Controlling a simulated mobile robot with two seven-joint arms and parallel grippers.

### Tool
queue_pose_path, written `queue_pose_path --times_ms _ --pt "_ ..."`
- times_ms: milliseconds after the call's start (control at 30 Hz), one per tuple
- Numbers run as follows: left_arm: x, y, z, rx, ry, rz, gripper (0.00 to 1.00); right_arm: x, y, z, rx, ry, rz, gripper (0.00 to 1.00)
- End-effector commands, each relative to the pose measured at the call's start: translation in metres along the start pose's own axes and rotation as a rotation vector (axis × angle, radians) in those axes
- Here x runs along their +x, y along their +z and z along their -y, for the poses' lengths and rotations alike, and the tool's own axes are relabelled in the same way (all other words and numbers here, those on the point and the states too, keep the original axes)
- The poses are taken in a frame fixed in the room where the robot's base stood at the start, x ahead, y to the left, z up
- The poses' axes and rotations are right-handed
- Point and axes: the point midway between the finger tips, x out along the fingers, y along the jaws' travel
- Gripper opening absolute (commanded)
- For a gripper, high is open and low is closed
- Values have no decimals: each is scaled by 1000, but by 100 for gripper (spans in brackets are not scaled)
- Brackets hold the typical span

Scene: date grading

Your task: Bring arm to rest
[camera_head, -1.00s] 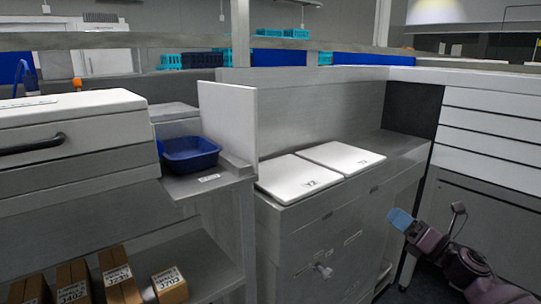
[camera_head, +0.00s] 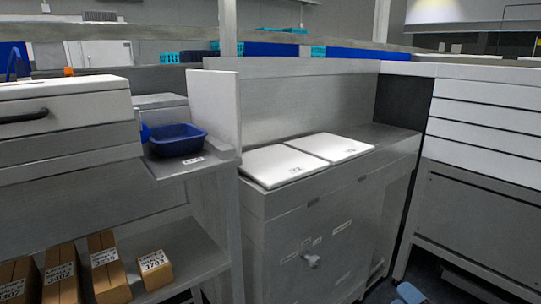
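Only the blue tip of my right gripper (camera_head: 408,293) shows, at the bottom edge right of centre, low in front of the grey cabinet. The rest of that arm is out of frame, and I cannot tell whether its fingers are open or shut. Nothing is visible in it. My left gripper is not in view.
A grey cabinet with two white lids (camera_head: 284,165) stands in the middle. Left of it, a blue bowl (camera_head: 178,140) sits on a ledge. Several labelled cardboard boxes (camera_head: 155,270) stand on a lower shelf. White drawers (camera_head: 485,128) are at right; dark floor lies below them.

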Motion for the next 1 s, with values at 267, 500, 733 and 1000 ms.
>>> queue_pose_path --times_ms 267,500,733,1000 --pt "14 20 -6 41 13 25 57 -129 -83 94 655 -267 259 70" --pt "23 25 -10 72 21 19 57 -224 -137 119 1128 -443 544 70" --pt "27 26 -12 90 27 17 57 -281 -170 118 1412 -538 766 70" --pt "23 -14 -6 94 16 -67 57 -294 -175 93 1548 -522 863 70"
